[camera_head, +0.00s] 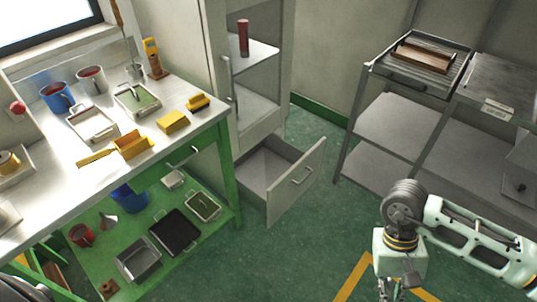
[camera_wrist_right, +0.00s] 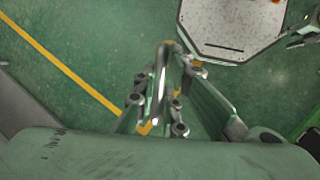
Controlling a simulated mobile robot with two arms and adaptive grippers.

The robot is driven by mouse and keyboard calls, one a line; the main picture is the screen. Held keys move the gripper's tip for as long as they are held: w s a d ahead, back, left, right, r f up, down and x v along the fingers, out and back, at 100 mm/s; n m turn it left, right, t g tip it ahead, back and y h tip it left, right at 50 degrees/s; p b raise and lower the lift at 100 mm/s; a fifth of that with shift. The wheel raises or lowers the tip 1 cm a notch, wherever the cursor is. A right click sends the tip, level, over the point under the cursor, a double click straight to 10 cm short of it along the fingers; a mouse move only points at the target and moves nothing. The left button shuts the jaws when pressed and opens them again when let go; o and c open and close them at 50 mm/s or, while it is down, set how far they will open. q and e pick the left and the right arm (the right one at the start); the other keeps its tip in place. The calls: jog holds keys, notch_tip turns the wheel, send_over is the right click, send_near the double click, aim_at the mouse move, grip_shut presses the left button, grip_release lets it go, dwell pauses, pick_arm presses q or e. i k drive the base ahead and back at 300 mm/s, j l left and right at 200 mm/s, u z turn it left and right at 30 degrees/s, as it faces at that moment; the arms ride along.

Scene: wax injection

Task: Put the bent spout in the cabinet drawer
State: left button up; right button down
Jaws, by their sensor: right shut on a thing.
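The cabinet drawer (camera_head: 297,187) is pulled out at the bottom of the grey cabinet (camera_head: 216,60) in the head view. The part of its inside that shows is empty. My right gripper (camera_head: 392,292) hangs at the bottom edge of the head view, right of and nearer than the drawer, its tips cut off. In the right wrist view, my right gripper (camera_wrist_right: 157,108) is shut on a shiny, curved metal piece, the bent spout (camera_wrist_right: 161,62). A jointed part at that view's right edge looks like my left gripper (camera_wrist_right: 302,38); its jaws are unclear.
A green workbench (camera_head: 225,135) with mugs, trays and yellow blocks stands left of the drawer. A metal rack (camera_head: 385,125) stands to the right, with a brown block on top. Green floor (camera_head: 310,235) lies clear between the drawer and my right arm.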

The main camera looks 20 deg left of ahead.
aim_at(273, 177)
jog(key=i+l+u, duration=0.1)
jog(key=i+u, duration=0.35)
jog(key=i+l+u, duration=0.15)
jog(key=u, duration=0.25)
jog(key=i+l+u, duration=0.6)
jog(key=u, duration=0.3)
jog(key=l, duration=0.1)
